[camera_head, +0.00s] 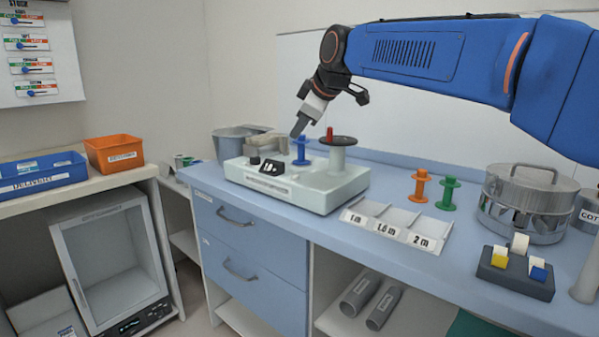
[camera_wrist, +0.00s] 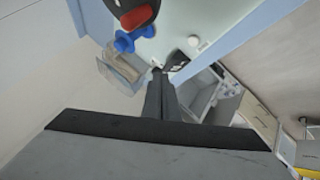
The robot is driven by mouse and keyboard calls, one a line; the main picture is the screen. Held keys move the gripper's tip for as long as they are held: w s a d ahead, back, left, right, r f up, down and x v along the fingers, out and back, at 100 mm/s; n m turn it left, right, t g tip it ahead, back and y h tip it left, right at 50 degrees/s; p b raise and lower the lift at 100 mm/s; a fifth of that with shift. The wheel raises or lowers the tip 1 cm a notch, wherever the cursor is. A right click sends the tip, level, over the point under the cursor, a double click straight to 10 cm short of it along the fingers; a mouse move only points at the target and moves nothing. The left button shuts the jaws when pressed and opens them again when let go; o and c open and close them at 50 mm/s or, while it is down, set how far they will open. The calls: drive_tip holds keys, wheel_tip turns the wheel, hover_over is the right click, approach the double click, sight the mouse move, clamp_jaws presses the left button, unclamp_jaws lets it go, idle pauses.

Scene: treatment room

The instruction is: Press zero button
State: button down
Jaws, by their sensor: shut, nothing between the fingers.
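A white measuring device (camera_head: 315,192) stands on the blue worktop, with a small dark display (camera_head: 270,168) on its front. Its pale top also shows in the wrist view (camera_wrist: 165,35), with a small round white button-like part (camera_wrist: 194,41) near the dark display (camera_wrist: 177,60). I cannot read which part is the zero button. My gripper (camera_head: 296,134) is shut and empty, pointing down above the back of the device, apart from it. In the wrist view its closed fingertips (camera_wrist: 158,74) overlap the device's edge beside the display.
A reel with a dark disc and red knob (camera_head: 338,141) stands on the device. A blue spool (camera_head: 301,150) is close by my gripper. Orange (camera_head: 420,187) and green (camera_head: 447,193) spools, a labelled tray (camera_head: 400,222) and a steel drum (camera_head: 522,205) stand to the right.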

sight(295, 176)
drive_tip(key=shift+w+a+r, duration=0.1)
drive_tip(key=shift+w+a, duration=0.05)
drive_tip(key=shift+w, duration=0.1)
drive_tip(key=shift+f, duration=4.45)
drive_tip(key=shift+f, duration=0.25)
drive_tip(key=shift+f, duration=0.15)
drive_tip(key=shift+f, duration=0.45)
drive_tip(key=shift+r, duration=0.9)
